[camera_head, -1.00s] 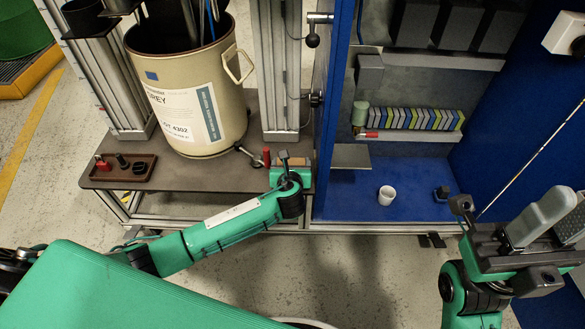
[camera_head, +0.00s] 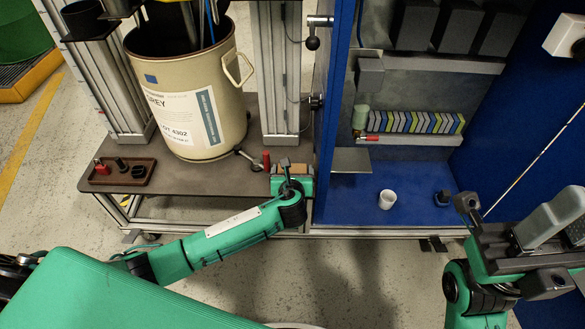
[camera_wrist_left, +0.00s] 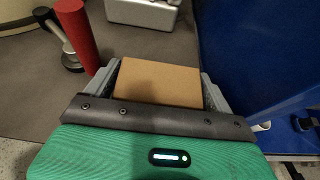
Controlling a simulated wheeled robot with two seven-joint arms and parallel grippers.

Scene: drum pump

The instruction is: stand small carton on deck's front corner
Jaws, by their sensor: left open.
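The small carton (camera_wrist_left: 158,82) is a plain brown box. In the left wrist view it sits between the two grey fingers of my left gripper (camera_wrist_left: 160,92), at the front right corner of the brown deck (camera_head: 215,180). My left gripper (camera_head: 292,178) is open around it, with the fingers close to its sides. In the head view the gripper mostly hides the carton. Whether its underside rests on the deck is hidden. My right gripper (camera_head: 510,245) is at the right edge of the head view, away from the deck; its jaw state is unclear.
A cream drum (camera_head: 187,95) stands on the deck. A red cylinder (camera_wrist_left: 77,35) stands left of the carton. A blue cabinet (camera_head: 322,130) adjoins the corner on the right, with a white cup (camera_head: 387,199) inside. A dark tray (camera_head: 122,172) lies at the deck's left.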

